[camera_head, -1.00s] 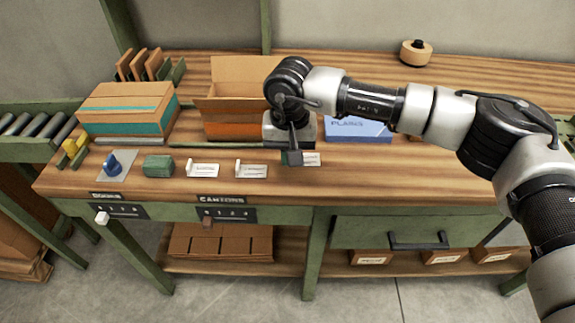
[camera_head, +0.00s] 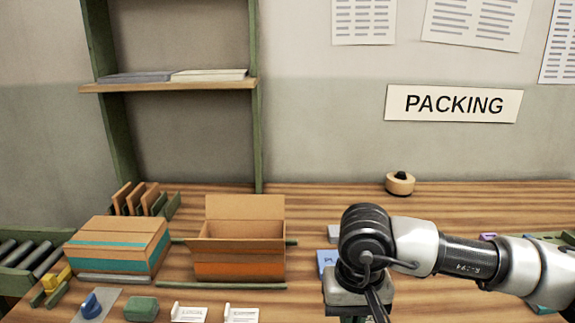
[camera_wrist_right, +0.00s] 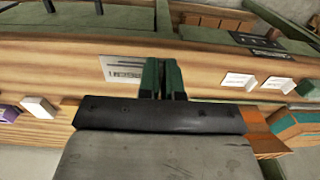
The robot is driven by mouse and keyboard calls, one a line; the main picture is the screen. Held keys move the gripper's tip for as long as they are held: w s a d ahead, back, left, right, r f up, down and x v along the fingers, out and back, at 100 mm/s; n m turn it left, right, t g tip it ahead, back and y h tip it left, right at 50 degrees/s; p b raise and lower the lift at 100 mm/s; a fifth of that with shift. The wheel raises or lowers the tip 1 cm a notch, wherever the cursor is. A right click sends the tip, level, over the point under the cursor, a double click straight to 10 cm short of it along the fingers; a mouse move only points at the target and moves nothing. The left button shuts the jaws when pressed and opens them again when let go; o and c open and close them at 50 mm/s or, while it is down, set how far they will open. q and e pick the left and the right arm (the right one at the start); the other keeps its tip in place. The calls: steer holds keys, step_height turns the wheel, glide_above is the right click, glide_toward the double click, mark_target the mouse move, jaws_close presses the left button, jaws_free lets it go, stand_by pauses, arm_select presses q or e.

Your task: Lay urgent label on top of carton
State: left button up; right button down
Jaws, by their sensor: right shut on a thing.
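My right gripper (camera_wrist_right: 162,75) is shut on a white label (camera_wrist_right: 125,70) with dark print, which sticks out to the left of the fingers in the right wrist view. I cannot read the print surely. In the head view my right gripper (camera_head: 370,300) is at the bottom edge, its tips cut off and the label not visible. A closed carton with a teal band (camera_head: 115,248) stands at the left. My left gripper is not in view.
Two white cards (camera_head: 188,314) (camera_head: 241,315), a green block (camera_head: 141,308) and a blue-handled stamp (camera_head: 91,306) lie along the front. A blue box (camera_head: 326,262) is partly behind my right gripper. A tape roll (camera_head: 400,183) stands at the back.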

steer(key=s+d+f+p, duration=0.2)
steer(key=d, duration=0.6)
steer(key=s+f, duration=0.4)
steer(key=f, duration=0.1)
steer(key=shift+d+f, duration=0.2)
steer(key=shift+d, duration=0.15)
